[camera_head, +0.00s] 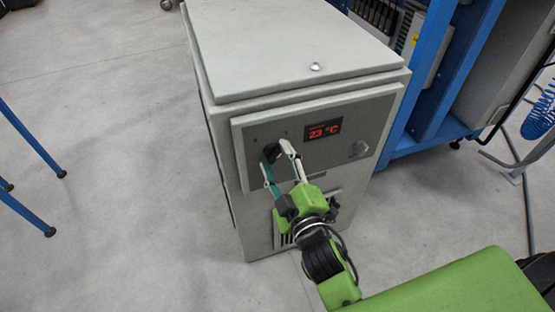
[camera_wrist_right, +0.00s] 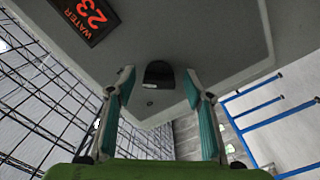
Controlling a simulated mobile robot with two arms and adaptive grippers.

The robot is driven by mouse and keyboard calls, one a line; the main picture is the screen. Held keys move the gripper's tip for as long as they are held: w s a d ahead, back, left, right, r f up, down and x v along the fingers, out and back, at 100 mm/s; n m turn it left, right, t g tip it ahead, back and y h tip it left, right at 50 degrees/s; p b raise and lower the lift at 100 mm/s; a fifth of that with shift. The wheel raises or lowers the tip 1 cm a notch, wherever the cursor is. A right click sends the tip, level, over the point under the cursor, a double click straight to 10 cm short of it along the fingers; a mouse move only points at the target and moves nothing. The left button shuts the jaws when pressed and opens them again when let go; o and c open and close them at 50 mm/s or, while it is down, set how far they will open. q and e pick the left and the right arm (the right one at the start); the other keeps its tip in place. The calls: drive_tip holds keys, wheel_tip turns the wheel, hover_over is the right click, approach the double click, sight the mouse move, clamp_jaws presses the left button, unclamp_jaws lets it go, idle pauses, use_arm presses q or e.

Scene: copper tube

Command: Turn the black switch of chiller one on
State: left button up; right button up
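The chiller (camera_head: 290,50) is a grey cabinet with a raised front panel in the head view. Its red display reads 23 °C (camera_head: 323,130) and also shows in the right wrist view (camera_wrist_right: 84,18). The black switch (camera_head: 271,152) sits on the panel left of the display. In the right wrist view the switch (camera_wrist_right: 159,74) lies ahead, between the fingertips. My right gripper (camera_head: 279,156) is open, one finger on each side of the switch; contact cannot be told. The right gripper's fingers (camera_wrist_right: 159,80) stand apart in the wrist view. My left gripper is not in view.
A blue frame (camera_head: 435,90) stands right of the chiller, with a blue coiled hose (camera_head: 541,112) farther right. Blue legs (camera_head: 30,140) stand at the left. The floor (camera_head: 120,150) between is clear.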

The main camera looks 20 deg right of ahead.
drive_tip(key=s, duration=1.2)
drive_tip(key=shift+d, duration=0.2)
